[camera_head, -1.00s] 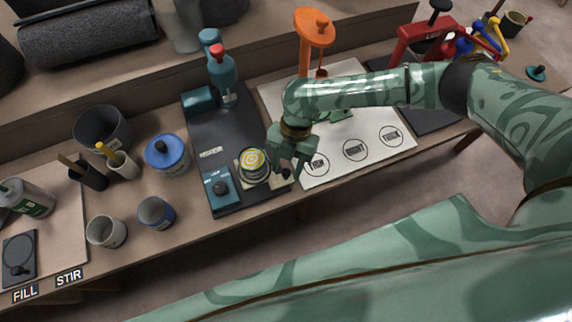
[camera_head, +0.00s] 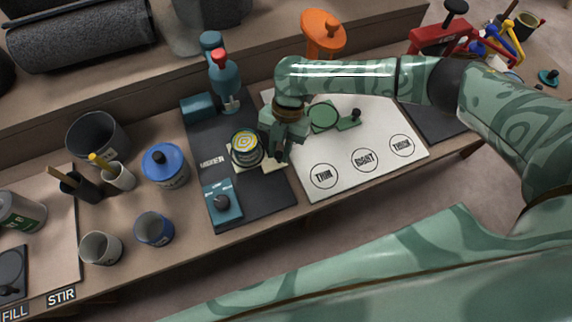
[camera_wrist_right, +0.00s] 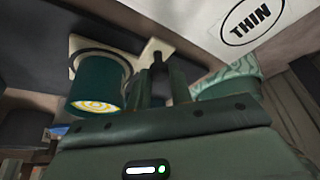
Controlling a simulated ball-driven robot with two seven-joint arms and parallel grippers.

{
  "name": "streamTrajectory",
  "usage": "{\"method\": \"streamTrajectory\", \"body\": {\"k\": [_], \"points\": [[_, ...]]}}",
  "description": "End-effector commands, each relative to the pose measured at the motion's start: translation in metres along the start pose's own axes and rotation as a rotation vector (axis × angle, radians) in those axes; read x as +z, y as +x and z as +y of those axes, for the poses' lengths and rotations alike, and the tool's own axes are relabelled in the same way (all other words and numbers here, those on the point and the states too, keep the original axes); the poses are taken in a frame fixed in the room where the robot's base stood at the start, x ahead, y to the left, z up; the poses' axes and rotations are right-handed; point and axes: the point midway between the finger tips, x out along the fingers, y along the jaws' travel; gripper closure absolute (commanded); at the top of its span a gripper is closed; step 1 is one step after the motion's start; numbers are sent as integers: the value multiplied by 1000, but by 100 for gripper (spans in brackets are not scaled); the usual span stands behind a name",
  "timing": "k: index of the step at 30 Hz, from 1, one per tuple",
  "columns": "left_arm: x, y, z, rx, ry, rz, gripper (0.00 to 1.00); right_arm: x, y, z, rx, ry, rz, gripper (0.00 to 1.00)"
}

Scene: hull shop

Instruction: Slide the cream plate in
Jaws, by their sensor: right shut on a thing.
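The cream plate (camera_head: 264,168) lies on the dark mixer base (camera_head: 262,200), and a teal can (camera_head: 246,148) with a yellow-and-white swirled top stands on it. My right gripper (camera_head: 278,158) is at the plate's right end, shut on its small dark knob. The right wrist view shows the knob (camera_wrist_right: 157,58) between the fingers, the cream plate (camera_wrist_right: 150,46) beneath it and the can (camera_wrist_right: 97,92) beside them. The teal mixer head (camera_head: 222,72) with a red knob stands behind the can. Part of the plate is hidden by the can and gripper. My left gripper is out of view.
A teal box with a dark knob (camera_head: 222,206) sits in front of the can. A white sheet with labelled circles (camera_head: 335,197) lies to the right, with a green paddle (camera_head: 324,117) on it. A blue-lidded tin (camera_head: 163,165) and several cups stand left.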

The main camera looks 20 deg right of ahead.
Motion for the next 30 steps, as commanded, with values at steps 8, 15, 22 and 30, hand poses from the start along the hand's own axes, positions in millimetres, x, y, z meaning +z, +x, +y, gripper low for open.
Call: {"method": "streamTrajectory", "body": {"k": [8, 15, 22, 30], "points": [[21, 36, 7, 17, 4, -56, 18, 44, -8, 43, -7, 3, 5, 100], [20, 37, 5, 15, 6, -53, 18, 48, -17, 49, -4, 2, 2, 100], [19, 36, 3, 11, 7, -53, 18, 48, -18, 49, -1, 3, -2, 59], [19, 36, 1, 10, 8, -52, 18, 47, -17, 49, -4, 1, 3, 58]]}}
